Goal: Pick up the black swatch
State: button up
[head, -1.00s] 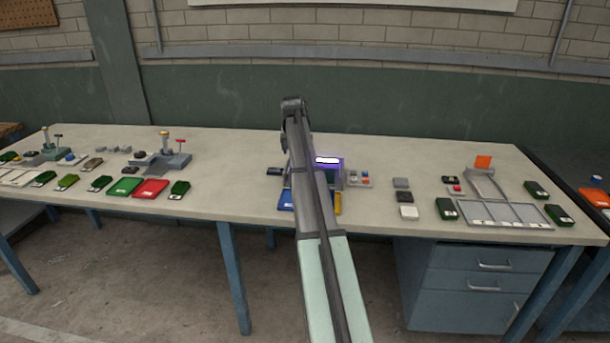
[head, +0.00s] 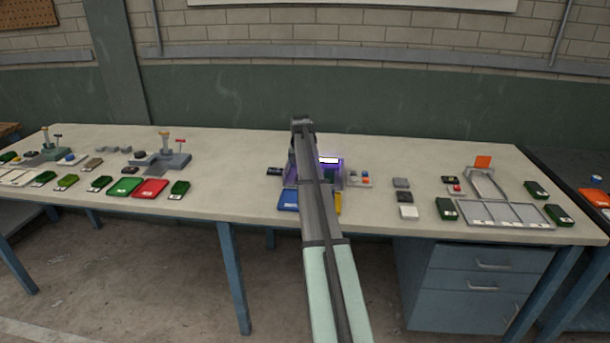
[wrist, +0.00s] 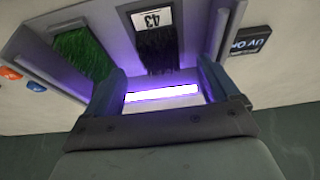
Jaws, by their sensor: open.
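The black swatch (wrist: 155,48), a dark tuft with a white label reading 43, lies inside the purple-lit box (wrist: 185,40) in the wrist view. My gripper (wrist: 162,78) is open, its two fingers reaching toward the box on either side of the glowing lamp strip (wrist: 160,93). The swatch shows beyond the strip, between the finger directions, and is apart from the fingers as far as I can tell. A green swatch (wrist: 85,55) lies to its left. In the head view my arm hides the gripper and the black swatch; the lit box (head: 329,172) shows partly.
A black UV label block (wrist: 248,40) sits right of the box. A blue tray (head: 288,200) and a yellow item (head: 338,203) flank my arm. Grey, black and white tiles (head: 407,212) stand to the right, near a sorting rack (head: 505,226).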

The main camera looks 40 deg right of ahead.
jog(key=x, duration=0.5)
jog(key=shift+w+d+r, duration=0.1)
jog(key=shift+d+r, duration=0.05)
jog(key=c, duration=1.2)
